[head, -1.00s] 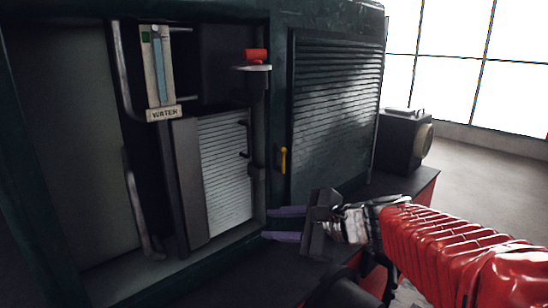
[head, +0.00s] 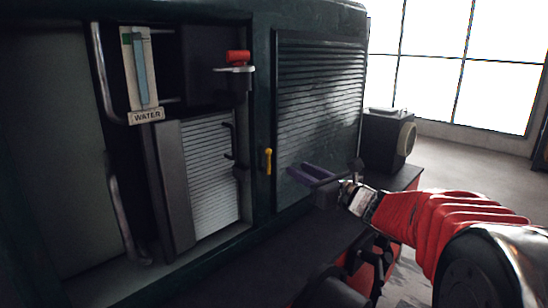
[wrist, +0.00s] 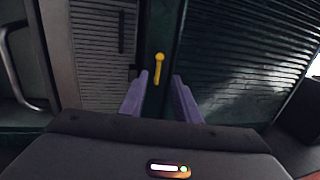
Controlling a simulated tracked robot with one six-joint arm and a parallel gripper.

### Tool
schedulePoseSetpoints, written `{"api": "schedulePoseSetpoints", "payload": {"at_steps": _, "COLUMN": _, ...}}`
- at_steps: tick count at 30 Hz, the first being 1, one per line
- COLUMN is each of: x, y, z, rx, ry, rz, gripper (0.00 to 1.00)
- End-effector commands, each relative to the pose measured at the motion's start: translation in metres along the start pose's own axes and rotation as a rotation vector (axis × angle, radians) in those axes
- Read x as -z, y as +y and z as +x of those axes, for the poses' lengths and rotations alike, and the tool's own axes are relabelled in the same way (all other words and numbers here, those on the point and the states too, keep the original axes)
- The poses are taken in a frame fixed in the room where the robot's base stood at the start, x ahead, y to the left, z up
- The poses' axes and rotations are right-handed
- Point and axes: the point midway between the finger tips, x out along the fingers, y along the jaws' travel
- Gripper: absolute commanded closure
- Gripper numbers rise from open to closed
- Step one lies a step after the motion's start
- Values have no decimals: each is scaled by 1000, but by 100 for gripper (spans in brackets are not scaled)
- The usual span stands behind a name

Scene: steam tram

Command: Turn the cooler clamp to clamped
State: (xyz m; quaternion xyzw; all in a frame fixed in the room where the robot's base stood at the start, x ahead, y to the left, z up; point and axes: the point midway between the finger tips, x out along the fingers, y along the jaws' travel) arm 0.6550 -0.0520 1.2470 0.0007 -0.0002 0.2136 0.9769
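A small yellow lever (head: 267,161), likely the cooler clamp, hangs nearly vertical on the dark green post between the open bay and the louvred panel. The finned silver cooler block (head: 211,175) stands in the bay to its left. My gripper (head: 304,172) is open and empty, its purple fingers right of the lever in the head view. In the wrist view the lever (wrist: 159,68) shows upright with its round knob at the top, ahead of and between the fingertips (wrist: 160,78). I see no contact. No clamped mark is readable.
A red valve handle (head: 238,57) and a water gauge (head: 141,75) sit higher in the bay. Grey handrails (head: 118,205) stand at the left. A louvred panel (head: 320,115) is right of the post. A dark box (head: 388,139) stands farther right.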

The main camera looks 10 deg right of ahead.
Motion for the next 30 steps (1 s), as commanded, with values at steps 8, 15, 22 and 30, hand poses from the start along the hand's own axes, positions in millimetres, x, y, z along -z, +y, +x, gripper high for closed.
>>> {"api": "schedulePoseSetpoints", "payload": {"at_steps": 8, "x": 1, "y": 1, "z": 21, "rx": -3, "ry": 2, "rz": -1, "gripper": 70}}
{"api": "schedulePoseSetpoints", "payload": {"at_steps": 15, "x": 1, "y": 1, "z": 57, "rx": -3, "ry": 2, "rz": -2, "gripper": 70}}
{"api": "schedulePoseSetpoints", "payload": {"at_steps": 22, "x": 1, "y": 1, "z": 92, "rx": -3, "ry": 2, "rz": -2, "gripper": 70}}
{"api": "schedulePoseSetpoints", "payload": {"at_steps": 30, "x": 0, "y": 0, "z": 128, "rx": -1, "ry": 1, "rz": -2, "gripper": 70}}
